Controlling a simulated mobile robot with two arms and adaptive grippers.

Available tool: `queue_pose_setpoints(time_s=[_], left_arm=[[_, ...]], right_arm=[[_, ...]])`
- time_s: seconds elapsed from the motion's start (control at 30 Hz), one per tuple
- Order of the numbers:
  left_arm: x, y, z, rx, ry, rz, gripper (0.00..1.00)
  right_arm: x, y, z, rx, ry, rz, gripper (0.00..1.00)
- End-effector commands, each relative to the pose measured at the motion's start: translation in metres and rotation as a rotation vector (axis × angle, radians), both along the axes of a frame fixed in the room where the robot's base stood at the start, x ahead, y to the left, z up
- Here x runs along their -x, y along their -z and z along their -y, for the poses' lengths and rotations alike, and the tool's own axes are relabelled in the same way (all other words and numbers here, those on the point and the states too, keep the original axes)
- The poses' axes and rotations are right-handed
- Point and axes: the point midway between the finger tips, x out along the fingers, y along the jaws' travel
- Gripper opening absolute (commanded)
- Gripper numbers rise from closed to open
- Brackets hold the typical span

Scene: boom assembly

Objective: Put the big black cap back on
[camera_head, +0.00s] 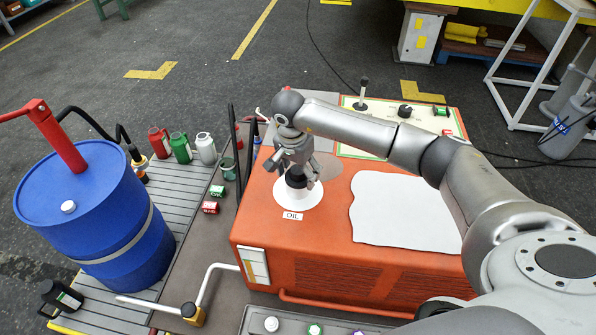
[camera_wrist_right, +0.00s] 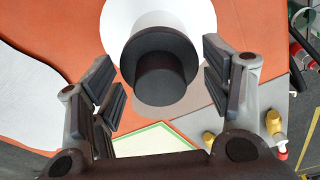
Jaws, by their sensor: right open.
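The big black cap (camera_head: 296,181) sits over the round white filler area (camera_head: 298,203) marked OIL on top of the orange machine (camera_head: 330,225). In the right wrist view the cap (camera_wrist_right: 160,65) looks like a wide dark disc with a narrower round knob. My right gripper (camera_head: 299,176) is just above it, pointing down. Its fingers are open on either side of the cap, with gaps showing in the wrist view (camera_wrist_right: 164,82). The seam under the cap is hidden, so I cannot tell how tightly it sits. My left gripper is not in view.
A blue drum (camera_head: 105,215) with a red handle stands at the left. Several bottles and small cans (camera_head: 180,148) stand beside the machine. A white sheet (camera_head: 400,212) lies on its top. A grey crank handle (camera_head: 205,285) stands in front.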

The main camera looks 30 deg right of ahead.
Motion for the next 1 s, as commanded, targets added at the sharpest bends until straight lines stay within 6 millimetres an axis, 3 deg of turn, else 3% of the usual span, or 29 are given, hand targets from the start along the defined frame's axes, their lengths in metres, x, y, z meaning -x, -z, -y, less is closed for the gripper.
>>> queue_pose_setpoints(time_s=[1.0], left_arm=[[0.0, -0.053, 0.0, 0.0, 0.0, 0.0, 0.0]], right_arm=[[0.006, -0.084, -0.011, -0.001, 0.0, 0.002, 0.71]])
